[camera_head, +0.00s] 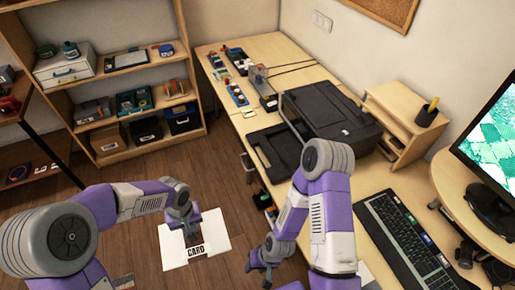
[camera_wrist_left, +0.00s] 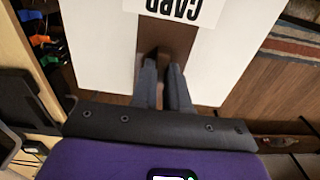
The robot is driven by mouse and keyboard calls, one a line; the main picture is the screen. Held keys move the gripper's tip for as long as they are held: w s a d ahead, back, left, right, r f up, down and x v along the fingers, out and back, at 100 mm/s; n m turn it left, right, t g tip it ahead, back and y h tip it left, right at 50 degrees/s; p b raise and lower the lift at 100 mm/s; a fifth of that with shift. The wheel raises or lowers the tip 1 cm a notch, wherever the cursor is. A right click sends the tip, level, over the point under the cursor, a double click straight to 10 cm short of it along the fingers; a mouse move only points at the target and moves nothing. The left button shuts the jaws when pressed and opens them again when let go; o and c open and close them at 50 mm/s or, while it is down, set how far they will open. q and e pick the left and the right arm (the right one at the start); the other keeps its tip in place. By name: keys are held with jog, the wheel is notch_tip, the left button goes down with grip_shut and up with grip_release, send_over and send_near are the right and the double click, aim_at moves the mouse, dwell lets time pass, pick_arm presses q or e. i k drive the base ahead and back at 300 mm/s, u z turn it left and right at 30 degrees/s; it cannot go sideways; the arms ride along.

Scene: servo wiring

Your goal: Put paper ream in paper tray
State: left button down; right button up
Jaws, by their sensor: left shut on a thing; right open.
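The paper ream (camera_head: 214,228) is a white slab with a brown band and a CARD label. It hangs over the floor, left of the desk, in the head view. In the left wrist view the fingers (camera_wrist_left: 166,82) lie over the brown band, and the ream (camera_wrist_left: 98,45) fills the upper middle. The black paper tray (camera_head: 268,150) sticks out from the printer (camera_head: 332,112) on the desk, right of and beyond the ream; it looks empty. My right gripper (camera_head: 262,262) is open and empty, near the desk's left edge.
The desk (camera_head: 372,180) holds a keyboard (camera_head: 410,240), a monitor (camera_head: 492,140), a wooden organiser (camera_head: 395,135) and small parts at the back. A shelf (camera_head: 140,90) with boxes stands at the back left. The floor between shelf and desk is clear.

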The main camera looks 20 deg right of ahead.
aim_at(291, 150)
jog(key=u, duration=0.2)
jog(key=i, duration=3.65)
jog(key=z, duration=4.8)
jog(key=i, duration=0.55)
